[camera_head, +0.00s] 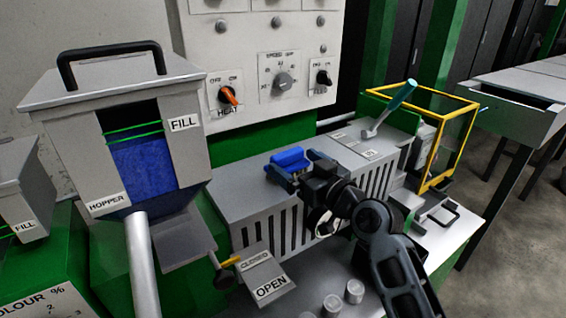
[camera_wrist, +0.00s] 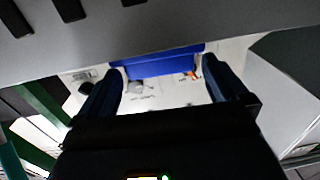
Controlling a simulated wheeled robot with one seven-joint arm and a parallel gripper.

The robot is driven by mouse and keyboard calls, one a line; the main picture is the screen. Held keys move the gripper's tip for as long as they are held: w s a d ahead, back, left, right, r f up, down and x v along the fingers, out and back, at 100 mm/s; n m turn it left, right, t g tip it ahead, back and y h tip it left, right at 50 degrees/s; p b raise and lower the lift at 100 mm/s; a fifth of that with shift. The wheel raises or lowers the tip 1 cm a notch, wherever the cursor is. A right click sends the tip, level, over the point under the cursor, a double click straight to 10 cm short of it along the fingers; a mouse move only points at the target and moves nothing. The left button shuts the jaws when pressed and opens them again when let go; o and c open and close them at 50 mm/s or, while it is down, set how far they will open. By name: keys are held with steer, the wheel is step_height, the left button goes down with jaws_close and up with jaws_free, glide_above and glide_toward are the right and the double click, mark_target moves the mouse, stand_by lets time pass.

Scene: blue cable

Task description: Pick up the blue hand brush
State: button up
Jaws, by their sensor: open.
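The blue hand brush (camera_head: 289,158) lies on top of the grey slotted housing (camera_head: 235,195), near its back edge. My gripper (camera_head: 300,174) is at the brush's near right side, low over the housing top. In the wrist view the brush (camera_wrist: 160,63) spans most of the gap between the fingertips of my gripper (camera_wrist: 162,72). The fingers are apart and open. I cannot tell whether they touch the brush. My gripper hides part of the brush's near side in the head view.
A grey hopper (camera_head: 60,100) with a black handle stands at left. A control panel (camera_head: 262,55) with knobs rises behind the brush. A teal-handled lever (camera_head: 392,107) and a yellow frame (camera_head: 445,150) stand at right. An OPEN/CLOSED flap (camera_head: 266,277) is in front.

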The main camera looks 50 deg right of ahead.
mark_target(291, 159)
steer(key=p+x, duration=0.1)
steer(key=x, duration=0.3)
steer(key=shift+w+d, duration=0.1)
steer(key=c, duration=0.7)
steer(key=shift+r, duration=0.1)
